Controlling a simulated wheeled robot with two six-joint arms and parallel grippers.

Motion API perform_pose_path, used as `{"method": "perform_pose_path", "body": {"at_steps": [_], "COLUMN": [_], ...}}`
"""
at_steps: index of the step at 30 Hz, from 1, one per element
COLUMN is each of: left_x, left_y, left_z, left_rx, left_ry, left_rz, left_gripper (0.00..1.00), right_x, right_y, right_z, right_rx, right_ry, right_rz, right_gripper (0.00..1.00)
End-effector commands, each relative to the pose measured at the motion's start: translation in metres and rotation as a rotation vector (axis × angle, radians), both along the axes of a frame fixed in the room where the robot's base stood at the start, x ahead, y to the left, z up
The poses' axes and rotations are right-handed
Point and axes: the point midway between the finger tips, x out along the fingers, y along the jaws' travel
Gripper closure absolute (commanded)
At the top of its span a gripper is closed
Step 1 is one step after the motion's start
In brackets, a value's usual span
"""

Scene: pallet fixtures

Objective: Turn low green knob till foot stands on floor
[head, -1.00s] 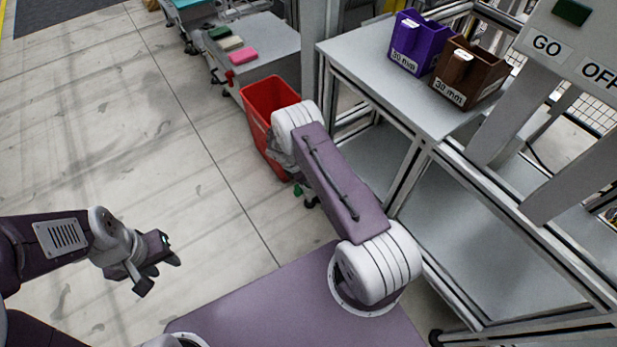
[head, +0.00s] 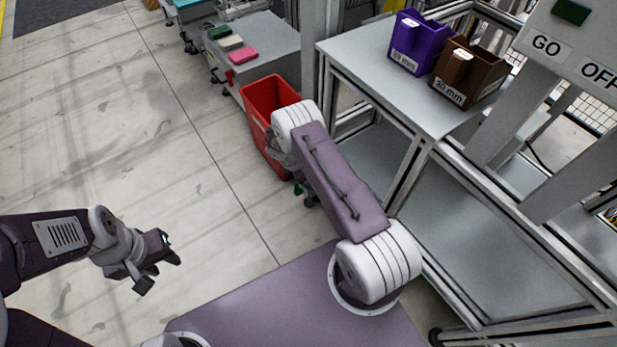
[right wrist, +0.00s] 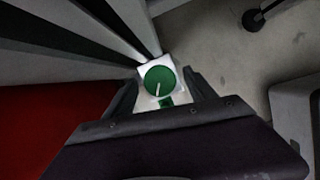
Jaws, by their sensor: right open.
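My left gripper (head: 160,272) is open and empty over the floor.
A red bin (head: 270,92) stands close to my right arm and also fills the left of the wrist view (right wrist: 40,125). A grey bench (head: 372,85) carries a purple box (head: 412,45) and a brown box (head: 466,75). The floor at left is clear.

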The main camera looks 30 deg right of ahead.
Motion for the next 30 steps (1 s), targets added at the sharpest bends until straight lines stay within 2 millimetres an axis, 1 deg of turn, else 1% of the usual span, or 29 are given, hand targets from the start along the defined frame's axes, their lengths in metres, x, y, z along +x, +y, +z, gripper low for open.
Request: {"method": "perform_pose_path", "body": {"at_steps": [5, 9, 13, 15, 20, 30], "left_x": [0.000, 0.000, 0.000, 0.000, 0.000, 0.000], "left_y": [0.000, 0.000, 0.000, 0.000, 0.000, 0.000], "left_z": [0.021, 0.044, 0.059, 0.060, 0.058, 0.059], "left_rx": [0.000, 0.000, 0.000, 0.000, 0.000, 0.000], "left_ry": [0.000, 0.000, 0.000, 0.000, 0.000, 0.000], "left_rz": [0.000, 0.000, 0.000, 0.000, 0.000, 0.000], "left_gripper": [0.64, 0.64, 0.64, 0.64, 0.64, 0.64], "right_x": [0.001, 0.002, 0.002, 0.002, 0.002, 0.002], "right_y": [0.008, 0.020, 0.030, 0.034, 0.034, 0.034], "right_z": [0.027, 0.057, 0.080, 0.084, 0.082, 0.083], "right_rx": [0.000, 0.000, 0.000, 0.000, 0.000, 0.000], "right_ry": [-0.001, -0.001, -0.001, 0.000, 0.001, 0.001], "right_rz": [0.003, 0.002, 0.001, 0.000, 0.000, -0.001], "right_gripper": [0.35, 0.35, 0.35, 0.35, 0.35, 0.35]}}
